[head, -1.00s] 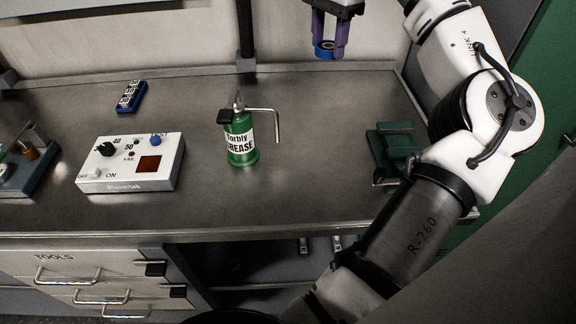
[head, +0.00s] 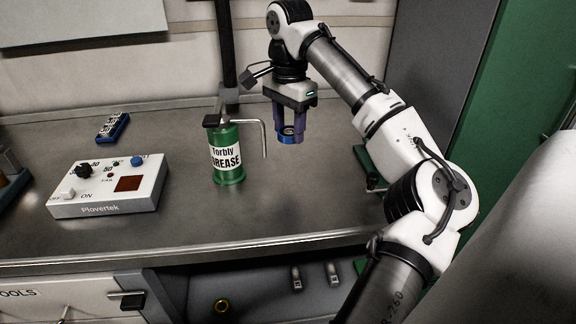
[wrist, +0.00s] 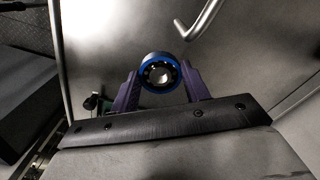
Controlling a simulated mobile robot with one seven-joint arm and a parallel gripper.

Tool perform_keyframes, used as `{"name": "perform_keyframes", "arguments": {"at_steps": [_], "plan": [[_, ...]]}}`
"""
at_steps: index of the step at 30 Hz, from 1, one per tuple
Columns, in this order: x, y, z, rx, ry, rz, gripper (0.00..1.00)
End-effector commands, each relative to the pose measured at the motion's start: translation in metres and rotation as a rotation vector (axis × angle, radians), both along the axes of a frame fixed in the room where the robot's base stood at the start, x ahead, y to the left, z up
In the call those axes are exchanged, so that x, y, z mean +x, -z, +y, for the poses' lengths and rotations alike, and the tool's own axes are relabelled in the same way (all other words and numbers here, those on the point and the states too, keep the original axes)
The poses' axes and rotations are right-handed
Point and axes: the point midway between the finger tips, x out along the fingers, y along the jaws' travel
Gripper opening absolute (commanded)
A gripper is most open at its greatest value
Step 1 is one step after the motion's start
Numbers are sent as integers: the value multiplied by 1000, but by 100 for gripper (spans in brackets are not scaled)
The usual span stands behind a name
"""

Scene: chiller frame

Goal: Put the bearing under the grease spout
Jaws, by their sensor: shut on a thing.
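The bearing (head: 290,135) is a small ring with a blue outer band. My gripper (head: 289,130) is shut on it and holds it above the bench, to the right of the grease spout. In the wrist view the bearing (wrist: 160,73) sits between my two purple fingers, its dark balls and bright bore showing. The green grease can (head: 226,157) stands upright on the bench. Its bent metal spout (head: 262,138) reaches right and turns down. The spout (wrist: 203,20) also shows in the wrist view, beyond the bearing and to its right. The bearing and spout look apart.
A white control box (head: 108,186) with knobs stands left of the can. A small blue block (head: 112,127) lies behind it. A dark post (head: 227,55) rises behind the can. A green fixture (head: 366,165) is at the right. The front middle bench is clear.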

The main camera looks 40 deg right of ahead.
Motion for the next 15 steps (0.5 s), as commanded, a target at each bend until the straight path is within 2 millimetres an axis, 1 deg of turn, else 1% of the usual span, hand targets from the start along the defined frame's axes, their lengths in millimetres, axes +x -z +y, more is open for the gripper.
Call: {"name": "perform_keyframes", "arguments": {"at_steps": [1, 4, 6, 11, 15], "plan": [[0, 15, 1, 4, -2, -1, 20], [0, 33, 0, 1, -1, 0, 20], [-1, 42, 0, -1, 1, -1, 20], [0, 54, 0, -2, 0, -1, 20], [-1, 76, 0, -1, 1, 1, 20]]}}
